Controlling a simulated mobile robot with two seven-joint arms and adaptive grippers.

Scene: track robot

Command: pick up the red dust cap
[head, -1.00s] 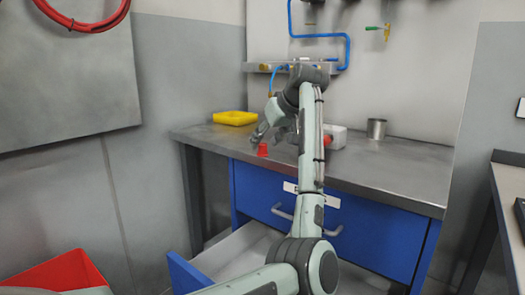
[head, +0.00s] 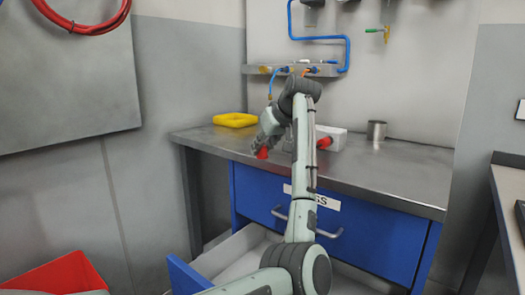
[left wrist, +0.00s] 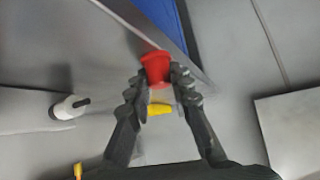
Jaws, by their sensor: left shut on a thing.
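The red dust cap (head: 262,154) is near the front left edge of the steel workbench in the head view. It also shows in the left wrist view as a small red cup shape (left wrist: 155,68). My left gripper (head: 261,146) is shut on it, with one finger on each side in the left wrist view (left wrist: 160,80). Whether the cap still touches the bench top is hard to tell. My right gripper does not show.
A yellow tray (head: 235,119) lies at the bench's back left. A white box (head: 334,138) with a red item (head: 324,143) and a metal cup (head: 376,130) stand to the right. Below, a drawer of the blue cabinet (head: 370,238) is open. A red bin (head: 60,275) is at lower left.

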